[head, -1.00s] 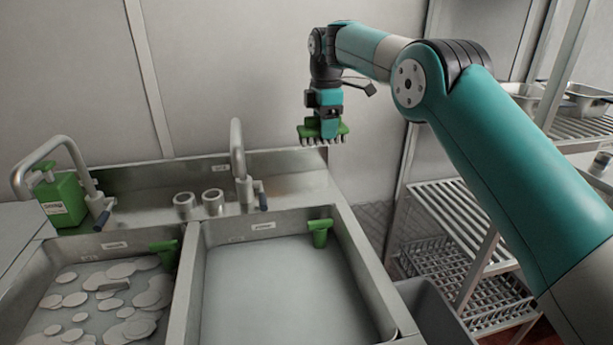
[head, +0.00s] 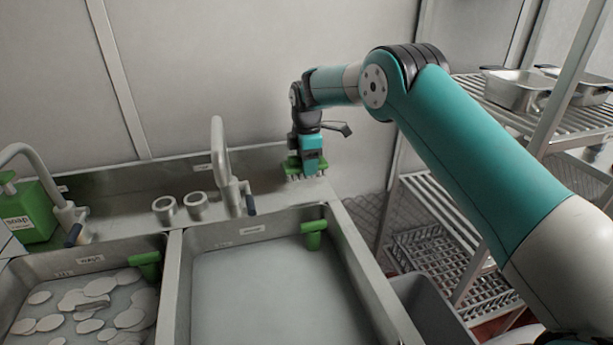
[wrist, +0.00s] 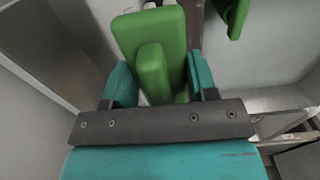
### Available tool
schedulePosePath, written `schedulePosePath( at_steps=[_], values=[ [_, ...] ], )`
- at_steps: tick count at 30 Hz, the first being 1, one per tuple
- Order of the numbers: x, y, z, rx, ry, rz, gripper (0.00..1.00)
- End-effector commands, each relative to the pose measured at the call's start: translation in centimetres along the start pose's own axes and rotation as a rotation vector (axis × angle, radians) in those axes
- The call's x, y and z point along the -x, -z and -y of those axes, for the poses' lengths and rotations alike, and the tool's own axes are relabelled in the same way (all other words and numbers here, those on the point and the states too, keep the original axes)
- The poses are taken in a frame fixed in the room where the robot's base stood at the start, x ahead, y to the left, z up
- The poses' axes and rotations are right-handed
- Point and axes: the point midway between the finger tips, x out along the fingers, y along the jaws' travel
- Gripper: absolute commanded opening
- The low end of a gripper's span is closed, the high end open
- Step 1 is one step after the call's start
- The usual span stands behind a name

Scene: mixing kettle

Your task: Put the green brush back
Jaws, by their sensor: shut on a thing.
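The green brush (head: 291,165) is in my gripper (head: 313,170), bristles pointing down, at the back right of the sink counter in the head view. The bristle tips are at or just above the steel ledge; I cannot tell whether they touch it. In the wrist view the green brush (wrist: 152,50) fills the space between the two teal fingers of my gripper (wrist: 160,85), which are shut on it.
A tap (head: 222,165) and two steel rings (head: 180,207) stand left of the brush on the ledge. A green plug-like piece (head: 313,235) hangs on the right basin's back wall. The left basin holds several pale discs. A wire rack (head: 440,230) stands right.

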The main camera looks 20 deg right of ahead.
Motion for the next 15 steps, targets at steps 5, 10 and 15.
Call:
schedulePosePath(
  at_steps=[5, 10, 15],
  values=[
    [-1.3, 0.1, 0.0, 0.001, -0.001, 0.0, 0.27],
    [-3.5, 0.0, 0.0, 0.001, 0.002, 0.0, 0.27],
    [-5.4, 0.0, -0.1, 0.001, -0.002, 0.0, 0.27]
  ],
)
